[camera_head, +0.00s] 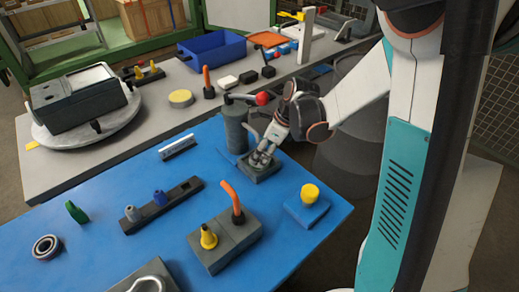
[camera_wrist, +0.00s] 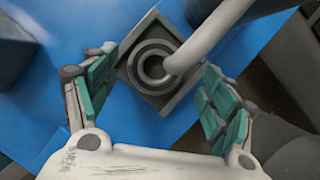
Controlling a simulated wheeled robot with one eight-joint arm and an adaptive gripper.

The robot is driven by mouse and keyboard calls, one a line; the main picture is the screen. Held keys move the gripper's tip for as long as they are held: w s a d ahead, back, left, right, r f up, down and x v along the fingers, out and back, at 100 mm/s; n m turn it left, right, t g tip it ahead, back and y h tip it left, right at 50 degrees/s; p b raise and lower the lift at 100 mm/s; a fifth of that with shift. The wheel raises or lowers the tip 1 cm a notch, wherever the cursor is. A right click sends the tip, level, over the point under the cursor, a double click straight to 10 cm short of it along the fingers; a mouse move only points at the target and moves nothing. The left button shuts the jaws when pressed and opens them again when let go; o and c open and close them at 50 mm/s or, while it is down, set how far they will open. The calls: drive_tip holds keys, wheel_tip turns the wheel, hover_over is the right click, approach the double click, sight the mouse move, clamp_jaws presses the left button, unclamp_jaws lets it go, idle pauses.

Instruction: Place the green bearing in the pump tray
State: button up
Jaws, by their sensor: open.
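My gripper (camera_head: 263,157) is open and points down over a small dark square block (camera_head: 262,172) on the blue table. In the wrist view, the open fingers (camera_wrist: 160,88) stand on either side of this grey block (camera_wrist: 151,18), apart from each other. A dark grey ring (camera_wrist: 147,50) sits on the block, with a pale curved bar (camera_wrist: 205,40) rising from its middle. I cannot tell whether the fingers touch anything. I cannot tell which thing is the pump tray.
A grey cylinder with a red-knobbed lever (camera_head: 235,130) stands close beside my gripper. A block with orange and yellow pieces (camera_head: 225,245), a blue block with a yellow knob (camera_head: 307,208), a dark rail (camera_head: 165,205) and a green piece (camera_head: 76,212) stand nearer.

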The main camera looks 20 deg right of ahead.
drive_tip(key=s+d, duration=0.2)
drive_tip(key=d, duration=0.1)
drive_tip(key=s+d+p, duration=0.1)
drive_tip(key=s+d, duration=0.1)
drive_tip(key=d, duration=0.1)
drive_tip(key=s+d, duration=0.2)
drive_tip(key=d, duration=0.1)
drive_tip(key=shift+s+f+p, duration=0.1)
drive_tip(key=shift+s+p, duration=0.3)
